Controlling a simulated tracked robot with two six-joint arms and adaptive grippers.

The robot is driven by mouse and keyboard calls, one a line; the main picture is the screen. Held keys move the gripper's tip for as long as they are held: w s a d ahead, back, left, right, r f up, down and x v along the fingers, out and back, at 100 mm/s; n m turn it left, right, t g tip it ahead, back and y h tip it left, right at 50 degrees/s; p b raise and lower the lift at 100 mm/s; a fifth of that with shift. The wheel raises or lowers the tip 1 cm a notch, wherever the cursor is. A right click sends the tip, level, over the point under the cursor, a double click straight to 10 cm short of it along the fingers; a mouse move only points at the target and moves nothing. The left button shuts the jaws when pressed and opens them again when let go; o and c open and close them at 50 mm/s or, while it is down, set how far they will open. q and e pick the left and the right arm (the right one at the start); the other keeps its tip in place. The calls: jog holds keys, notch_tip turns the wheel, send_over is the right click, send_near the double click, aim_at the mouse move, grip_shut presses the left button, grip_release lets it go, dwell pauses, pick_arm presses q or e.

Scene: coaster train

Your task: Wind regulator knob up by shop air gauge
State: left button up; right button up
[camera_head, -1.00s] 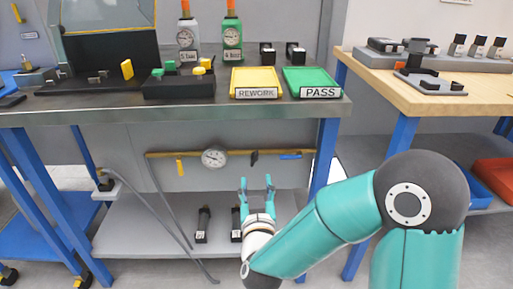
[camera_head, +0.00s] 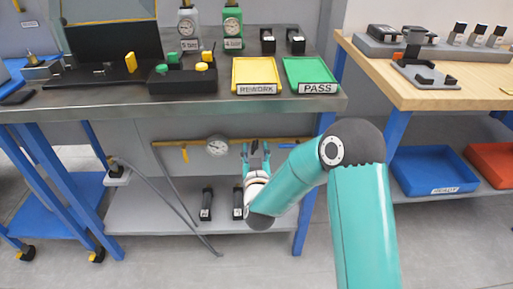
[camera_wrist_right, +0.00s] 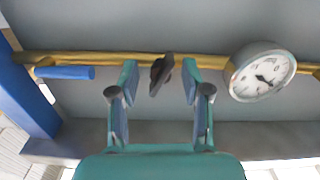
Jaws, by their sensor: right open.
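A brass-coloured air pipe (camera_head: 292,140) runs under the bench's back edge, carrying a round white-faced gauge (camera_head: 217,146). The gauge also shows at the right in the right wrist view (camera_wrist_right: 262,72). A dark knob (camera_wrist_right: 161,72) sits on the pipe beside the gauge. My right gripper (camera_head: 256,147) is open below the bench top, facing the pipe. In the right wrist view its fingers (camera_wrist_right: 159,85) stand one on each side of the knob, with gaps on both sides. Contact is not visible. In the head view the fingers largely hide the knob. My left gripper is out of view.
A blue handle (camera_wrist_right: 65,72) and a yellow handle (camera_head: 184,155) hang on the pipe. The bench top (camera_head: 180,101) overhangs my right arm's reach. A blue leg (camera_head: 311,190) stands right of my gripper.

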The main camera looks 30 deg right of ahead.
grip_shut()
jog(key=m+b, duration=0.1)
jog(key=b, duration=0.1)
jog(key=m+b, duration=0.2)
jog(key=b, duration=0.1)
jog(key=shift+d+f, duration=0.1)
jog(key=shift+f, duration=0.15)
jog(key=shift+r+m+b, duration=0.3)
jog(key=shift+m+b, duration=0.2)
jog(key=shift+m, duration=0.3)
grip_release()
